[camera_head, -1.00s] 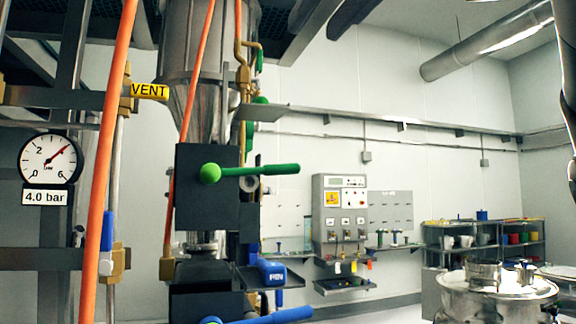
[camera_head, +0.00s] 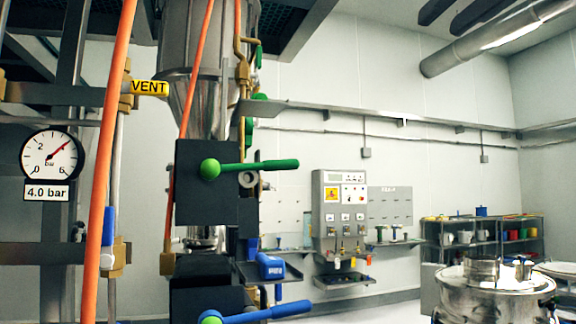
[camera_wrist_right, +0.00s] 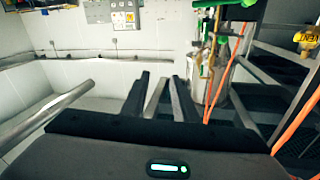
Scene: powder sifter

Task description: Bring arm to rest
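My right gripper (camera_head: 440,22) shows at the top edge of the head view as two dark fingers set apart, high in front of the far wall. In the right wrist view my right gripper (camera_wrist_right: 160,77) has its two fingers apart with nothing between them. The arm behind it is out of the head view. My left gripper is in neither view.
The sifter column with a green-handled valve (camera_head: 250,166) and a blue handle (camera_head: 265,313) stands left of centre. A pressure gauge (camera_head: 52,154) and orange hose (camera_head: 108,150) are farther left. A steel vessel (camera_head: 490,295) stands at lower right. A duct (camera_head: 480,40) runs overhead.

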